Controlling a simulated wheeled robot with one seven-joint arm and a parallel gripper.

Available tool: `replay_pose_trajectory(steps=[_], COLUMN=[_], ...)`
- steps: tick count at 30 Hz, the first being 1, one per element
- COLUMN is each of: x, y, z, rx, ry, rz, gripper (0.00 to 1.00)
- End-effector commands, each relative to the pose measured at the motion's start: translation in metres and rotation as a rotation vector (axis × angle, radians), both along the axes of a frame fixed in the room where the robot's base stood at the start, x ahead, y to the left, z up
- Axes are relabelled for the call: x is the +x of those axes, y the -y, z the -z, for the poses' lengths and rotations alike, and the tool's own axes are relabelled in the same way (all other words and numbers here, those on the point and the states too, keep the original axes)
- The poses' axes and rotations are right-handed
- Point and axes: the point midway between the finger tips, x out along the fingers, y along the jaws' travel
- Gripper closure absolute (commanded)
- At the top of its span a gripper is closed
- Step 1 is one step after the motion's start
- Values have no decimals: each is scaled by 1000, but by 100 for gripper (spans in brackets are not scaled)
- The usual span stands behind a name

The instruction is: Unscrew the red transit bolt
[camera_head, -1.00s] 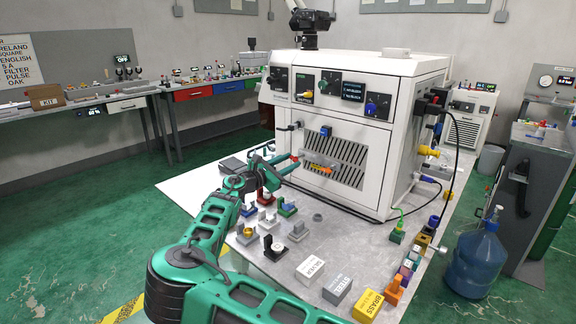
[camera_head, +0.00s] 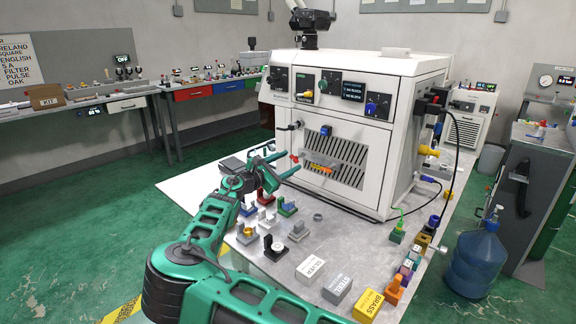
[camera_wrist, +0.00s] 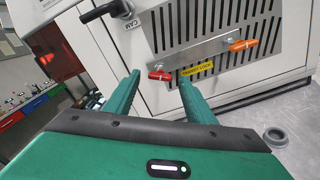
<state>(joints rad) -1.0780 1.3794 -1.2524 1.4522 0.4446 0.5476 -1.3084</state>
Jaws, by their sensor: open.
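The red transit bolt (camera_wrist: 160,75) has a wing-shaped head and sits at the left end of a metal bar on the machine's front. An orange bolt (camera_wrist: 242,45) sits at the bar's other end. My gripper (camera_wrist: 160,84) is open, its two fingers pointing at the panel with the red bolt seen between their tips. Nothing is held. In the head view my gripper (camera_head: 284,161) is in front of the bolt; whether it touches is unclear.
The white machine (camera_head: 350,150) stands on a table (camera_head: 330,228) with small fixtures and labelled blocks. A black handle marked CAM (camera_wrist: 105,12) projects from the panel, left of the bar. A grey ring (camera_wrist: 275,136) lies on the tabletop at right.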

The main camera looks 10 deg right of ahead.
Motion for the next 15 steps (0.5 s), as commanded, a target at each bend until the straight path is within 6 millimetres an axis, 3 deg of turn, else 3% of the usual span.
replay_pose_trajectory(steps=[15], x=[-50], y=[-71], z=[1], rx=[0], ry=[-2], rz=[-2], gripper=[50])
